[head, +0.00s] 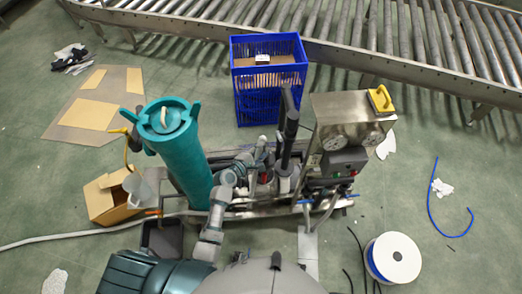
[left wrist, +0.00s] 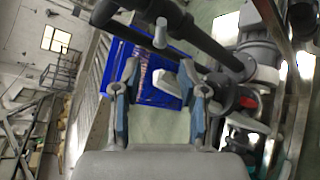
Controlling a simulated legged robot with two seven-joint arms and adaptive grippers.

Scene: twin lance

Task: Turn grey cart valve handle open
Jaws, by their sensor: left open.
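My left gripper (head: 262,150) reaches in beside the upright black pipe of the cart in the head view. In the left wrist view the left gripper (left wrist: 160,112) is open, its two blue-grey fingers apart with nothing held between them. A pale grey bar (left wrist: 166,79), which looks like the valve handle, shows ahead between the fingertips, apparently free of both. A short grey stub (left wrist: 160,33) stands out from the black pipe (left wrist: 205,42) above it. In the head view the handle is too small to tell from the gripper. My right gripper is out of view.
The cart carries a teal cylinder (head: 184,152), left of my arm, and a steel gauge panel (head: 347,115) on the right. A blue crate (head: 270,50) stands behind. A cable spool (head: 394,257) and a cardboard box (head: 108,197) lie on the floor.

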